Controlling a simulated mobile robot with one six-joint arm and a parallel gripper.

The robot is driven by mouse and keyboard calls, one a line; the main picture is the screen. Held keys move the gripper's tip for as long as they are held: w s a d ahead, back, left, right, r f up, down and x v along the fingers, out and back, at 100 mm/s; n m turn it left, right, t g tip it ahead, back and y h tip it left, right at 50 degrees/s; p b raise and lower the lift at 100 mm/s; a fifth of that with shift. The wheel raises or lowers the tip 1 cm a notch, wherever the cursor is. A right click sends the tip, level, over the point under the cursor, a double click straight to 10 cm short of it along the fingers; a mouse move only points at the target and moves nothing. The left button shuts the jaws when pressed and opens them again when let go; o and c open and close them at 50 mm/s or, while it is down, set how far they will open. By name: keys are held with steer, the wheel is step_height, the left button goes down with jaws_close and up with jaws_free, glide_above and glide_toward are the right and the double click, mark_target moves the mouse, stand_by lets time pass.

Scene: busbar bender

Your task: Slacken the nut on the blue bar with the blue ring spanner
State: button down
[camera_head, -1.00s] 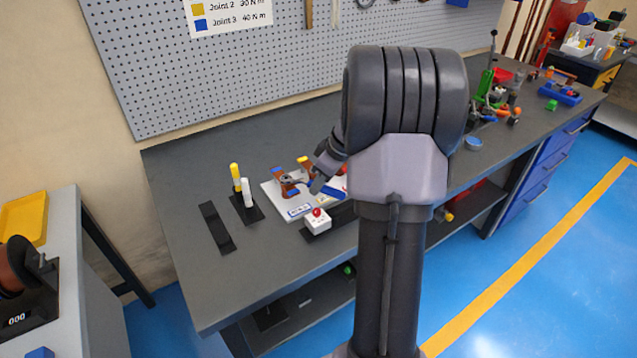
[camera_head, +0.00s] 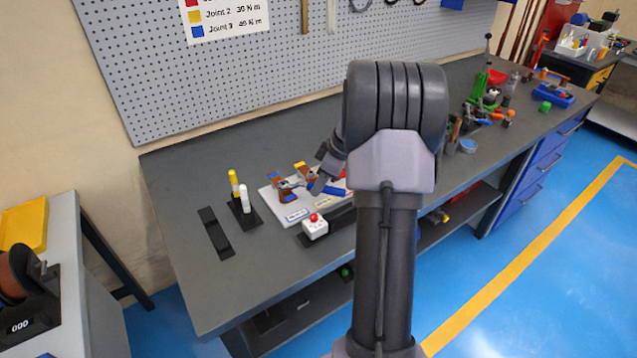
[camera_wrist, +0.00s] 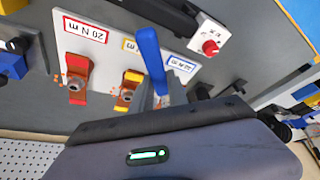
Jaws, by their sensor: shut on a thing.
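A blue ring spanner (camera_wrist: 150,55) shows in the wrist view, its handle pointing away from my gripper. My gripper (camera_wrist: 157,97) is shut on it. In the head view, the spanner handle (camera_head: 334,190) shows beside my gripper (camera_head: 314,184), low over the white board (camera_head: 270,198). The blue bar (camera_head: 281,187) stands at the board's left, next to the spanner's ring end. Whether the ring sits around its nut I cannot tell. In the wrist view the blue bar and nut are mostly hidden by the gripper and spanner.
A red bar (camera_wrist: 78,70) and a yellow bar (camera_wrist: 133,78), with nuts, stand beside it. A white box with a red button (camera_head: 315,228) sits in front. Yellow and white markers (camera_head: 234,184) stand at left.

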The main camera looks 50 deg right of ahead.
steer(key=shift+d, duration=0.1)
stand_by(0.3)
steer(key=shift+r+p, duration=1.9)
steer(key=shift+r, duration=0.7)
